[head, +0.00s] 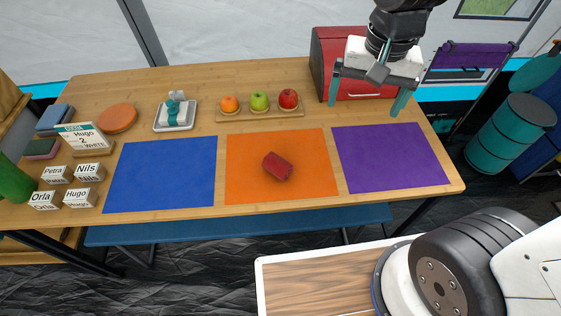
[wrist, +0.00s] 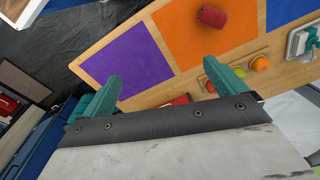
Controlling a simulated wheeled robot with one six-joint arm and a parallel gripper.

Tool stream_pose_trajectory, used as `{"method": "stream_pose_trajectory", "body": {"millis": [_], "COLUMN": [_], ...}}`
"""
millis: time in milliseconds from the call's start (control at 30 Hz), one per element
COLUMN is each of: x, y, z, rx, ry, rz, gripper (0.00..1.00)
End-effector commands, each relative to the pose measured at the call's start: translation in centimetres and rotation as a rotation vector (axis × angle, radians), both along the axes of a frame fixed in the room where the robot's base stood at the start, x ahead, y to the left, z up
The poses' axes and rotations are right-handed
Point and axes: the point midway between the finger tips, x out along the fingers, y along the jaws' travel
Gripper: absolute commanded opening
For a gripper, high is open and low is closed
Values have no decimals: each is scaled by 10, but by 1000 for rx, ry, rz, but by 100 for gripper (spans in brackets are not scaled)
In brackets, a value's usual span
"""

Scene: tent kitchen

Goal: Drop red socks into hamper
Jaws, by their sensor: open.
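The red socks (head: 277,167) lie as a rolled bundle on the orange mat in the middle of the table. They also show at the top of the wrist view (wrist: 213,16). My gripper (head: 365,108) is open and empty, with its teal fingers apart. In the head view it hangs toward the table's back right, up and right of the socks and apart from them. The open fingers also show in the wrist view (wrist: 162,75). No thing is clearly a hamper; a teal barrel-like container (head: 509,131) stands right of the table, and its inside is not visible.
A blue mat (head: 160,175) and a purple mat (head: 390,158) flank the orange mat (head: 240,190). A red box (head: 335,50) stands at the back right near my gripper. A fruit board (head: 235,117) lies behind the mats. Name blocks (head: 75,195) crowd the left.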

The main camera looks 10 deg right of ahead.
Motion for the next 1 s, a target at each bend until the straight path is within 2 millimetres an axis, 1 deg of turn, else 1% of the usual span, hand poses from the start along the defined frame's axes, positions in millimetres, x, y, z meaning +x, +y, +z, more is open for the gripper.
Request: {"method": "stream_pose_trajectory", "body": {"millis": [33,100,167,200,333,400,500,600,700,1000], "x": [14,31,44,52,69,74,78,79,80,79], "y": [14,33,49,60,95,111,128,138,143,145], "z": [-17,-39,-59,-74,-122,-146,-174,-191,-202,-235], "rx": [0,3,6,6,6,6,4,4,5,3], "ry": [19,29,37,43,57,63,68,70,71,72], "rz": [-34,-100,-158,-196,-313,-367,-430,-473,-494,-501], "gripper": [96,96,96,96,96,96,96,96,96,96]}}
